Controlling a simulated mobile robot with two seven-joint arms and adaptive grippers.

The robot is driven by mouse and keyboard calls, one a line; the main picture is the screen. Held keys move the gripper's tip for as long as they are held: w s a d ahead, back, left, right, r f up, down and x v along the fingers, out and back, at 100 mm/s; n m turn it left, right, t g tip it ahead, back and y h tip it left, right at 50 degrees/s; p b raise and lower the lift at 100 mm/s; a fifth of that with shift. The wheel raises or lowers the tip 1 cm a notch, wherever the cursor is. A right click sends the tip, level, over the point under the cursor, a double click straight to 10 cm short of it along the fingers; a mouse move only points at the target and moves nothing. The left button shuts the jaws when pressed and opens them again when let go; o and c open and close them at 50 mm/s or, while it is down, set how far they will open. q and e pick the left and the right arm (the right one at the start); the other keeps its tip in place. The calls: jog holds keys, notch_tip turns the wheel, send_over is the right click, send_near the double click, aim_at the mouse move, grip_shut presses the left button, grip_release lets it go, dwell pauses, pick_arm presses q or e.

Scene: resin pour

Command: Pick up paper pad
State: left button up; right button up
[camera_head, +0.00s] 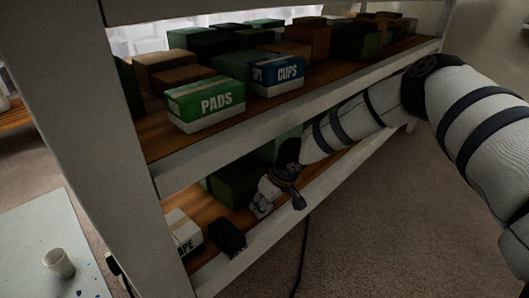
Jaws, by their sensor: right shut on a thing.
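A green and white box labelled PADS (206,104) stands at the front of the upper shelf, left of a blue and white box labelled CUPS (277,77). My right gripper (262,204) is well below the PADS box, at the lower shelf, reaching in from the right under the upper board. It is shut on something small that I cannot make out. No separate paper pad can be told apart here. My left gripper is not in view.
On the lower shelf (205,258) a black object (228,235) and a white box (183,234), its label partly hidden, stand left of my right gripper. A shelf post (120,150) stands at left. A white cup (59,263) is on a spotted sheet. A cable hangs in front.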

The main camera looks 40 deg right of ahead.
jog(key=shift+r, duration=0.3)
jog(key=shift+r+p, duration=0.45)
jog(key=shift+r, duration=0.1)
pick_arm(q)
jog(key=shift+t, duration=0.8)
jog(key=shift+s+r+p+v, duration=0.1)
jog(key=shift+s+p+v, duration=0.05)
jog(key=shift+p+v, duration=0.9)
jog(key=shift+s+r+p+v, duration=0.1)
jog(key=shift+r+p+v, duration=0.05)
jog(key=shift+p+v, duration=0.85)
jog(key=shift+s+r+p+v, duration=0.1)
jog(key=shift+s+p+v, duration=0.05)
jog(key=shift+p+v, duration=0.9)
pick_arm(e)
jog(key=s, duration=1.7)
jog(key=shift+s+d+f, duration=0.35)
jog(key=shift+s+d, duration=0.05)
jog(key=shift+d, duration=0.05)
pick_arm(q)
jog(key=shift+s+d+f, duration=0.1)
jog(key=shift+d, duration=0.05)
pick_arm(e)
jog(key=shift+o, duration=0.2)
